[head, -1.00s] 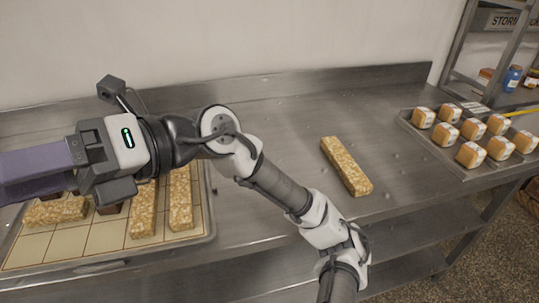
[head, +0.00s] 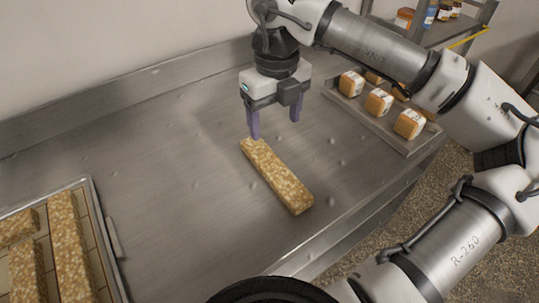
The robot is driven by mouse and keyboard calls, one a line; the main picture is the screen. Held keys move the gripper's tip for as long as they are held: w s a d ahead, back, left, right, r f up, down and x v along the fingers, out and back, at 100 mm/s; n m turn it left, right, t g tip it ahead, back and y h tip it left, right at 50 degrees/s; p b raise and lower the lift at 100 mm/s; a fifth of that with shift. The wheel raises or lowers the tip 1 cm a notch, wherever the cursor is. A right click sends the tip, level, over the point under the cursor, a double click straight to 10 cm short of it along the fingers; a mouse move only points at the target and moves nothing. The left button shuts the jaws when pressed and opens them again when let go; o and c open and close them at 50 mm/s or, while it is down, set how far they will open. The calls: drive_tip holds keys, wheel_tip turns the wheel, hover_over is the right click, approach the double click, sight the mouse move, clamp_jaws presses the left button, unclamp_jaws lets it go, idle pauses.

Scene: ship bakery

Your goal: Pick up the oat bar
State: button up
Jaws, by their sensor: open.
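The oat bar (head: 277,176) is a long tan, grainy block lying flat and alone on the steel counter, in the middle of the head view. It slants from upper left to lower right. My gripper (head: 274,128) points down at the bar's far end, with its two purple fingers spread apart and nothing between them. The left fingertip appears close to the bar's far end; I cannot tell if it touches. The right finger shows behind and to the right of the bar.
A tray (head: 120,262) at the lower left holds several similar bars. Another tray (head: 408,148) at the right holds several small wrapped loaves, partly hidden by my arm. A shelf (head: 430,35) with jars stands behind. The counter (head: 170,165) around the bar is mostly clear.

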drive_tip(key=p, duration=0.1)
hover_over(274, 167)
wheel_tip(274, 167, down, 8)
drive_tip(key=shift+w+r, duration=0.1)
drive_tip(key=shift+f+p, duration=1.05)
drive_tip(key=shift+f, duration=1.75)
drive_tip(key=c, duration=1.2)
